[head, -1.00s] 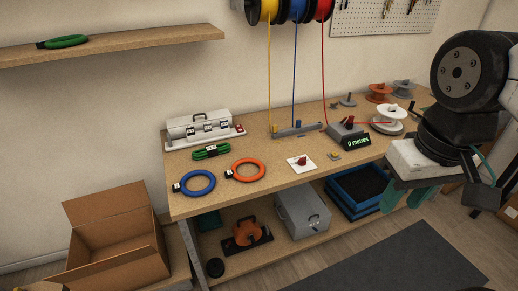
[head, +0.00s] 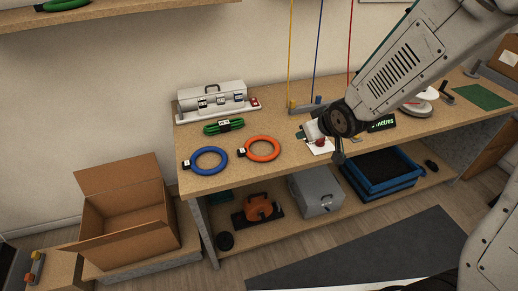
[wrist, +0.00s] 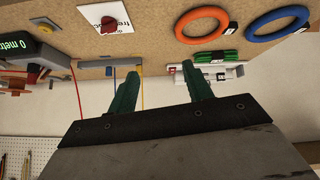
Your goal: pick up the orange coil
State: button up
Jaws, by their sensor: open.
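The orange coil (head: 278,149) is a ring with a small black-and-white tag on its left side. It lies flat on the workbench, right of the blue coil (head: 187,161) and in front of the green cable bundle (head: 222,127). In the wrist view the orange coil (wrist: 179,27) shows at the top, right of centre, beyond my fingertips. My gripper (wrist: 158,68) has its two green fingers apart with nothing between them. In the head view my gripper (head: 309,131) is right of the orange coil and apart from it, partly hidden by my arm.
A white card with a red piece (head: 320,147) lies near my gripper. An open cardboard box (head: 125,212) stands left of the bench.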

jog(key=w+a+f+n+y, duration=0.2)
jog(key=a+f, duration=0.4)
jog(key=t+y, duration=0.1)
jog(key=y, duration=0.2)
send_near(254, 156)
jog(key=shift+w+f+n, duration=0.15)
jog(key=shift+w+f, duration=0.1)
jog(key=shift+w, duration=0.25)
jog(key=shift+w+f+n, duration=0.15)
jog(key=shift+w+f, duration=0.05)
jog(key=shift+w, duration=0.25)
jog(key=shift+w+a+f, duration=0.1)
jog(key=shift+a+f, duration=0.1)
jog(key=shift+a, duration=0.05)
jog(key=x, duration=0.5)
jog(key=a+x, duration=0.1)
jog(key=x, duration=0.1)
jog(key=shift+r, duration=0.15)
grip_shut()
